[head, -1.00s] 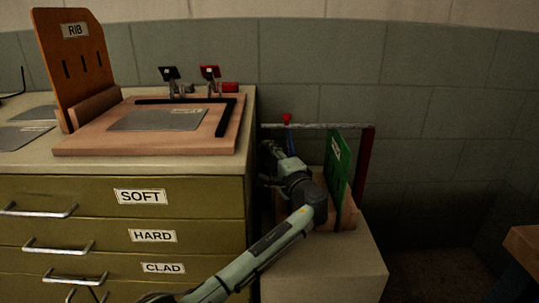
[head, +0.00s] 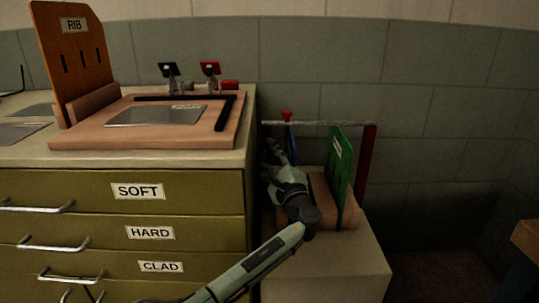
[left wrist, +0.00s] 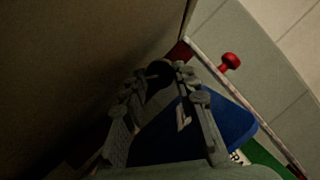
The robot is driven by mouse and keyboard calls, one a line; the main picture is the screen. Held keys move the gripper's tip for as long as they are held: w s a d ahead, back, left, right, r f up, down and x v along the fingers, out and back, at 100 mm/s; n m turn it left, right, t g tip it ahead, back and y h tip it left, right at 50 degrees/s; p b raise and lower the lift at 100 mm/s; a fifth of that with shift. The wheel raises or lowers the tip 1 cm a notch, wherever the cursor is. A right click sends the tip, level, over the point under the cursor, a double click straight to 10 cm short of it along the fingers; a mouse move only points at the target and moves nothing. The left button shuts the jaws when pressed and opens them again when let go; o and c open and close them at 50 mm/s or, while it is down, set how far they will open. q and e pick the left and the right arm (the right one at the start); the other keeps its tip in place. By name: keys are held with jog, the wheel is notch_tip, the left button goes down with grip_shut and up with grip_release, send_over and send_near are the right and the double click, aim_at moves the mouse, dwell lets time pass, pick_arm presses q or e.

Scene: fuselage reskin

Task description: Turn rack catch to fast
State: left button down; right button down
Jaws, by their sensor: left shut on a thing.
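My left gripper (head: 268,152) reaches down between the drawer cabinet and the rack's wooden base (head: 318,188). In the left wrist view its fingers (left wrist: 160,74) are shut on a dark round knob (left wrist: 157,71), which looks like the rack catch; its turned position is too dark to read. A red knob (head: 287,115) stands on the rack's top bar (head: 325,124), to the right of the fingers in the left wrist view (left wrist: 230,62). A blue plate (left wrist: 196,128) stands close beside the fingers. A green plate (head: 339,175) stands upright in the rack. My right gripper is not in view.
The cabinet (head: 125,210) with drawers marked SOFT, HARD and CLAD is close on the left. On its top lie a wooden board (head: 95,135) with a grey sheet (head: 155,115) and an upright RIB panel (head: 72,65). A red post (head: 366,165) bounds the rack's right.

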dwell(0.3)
pick_arm(q)
jog(key=c, duration=1.2)
grip_release()
jog(key=v, duration=1.2)
jog(key=shift+f, duration=0.15)
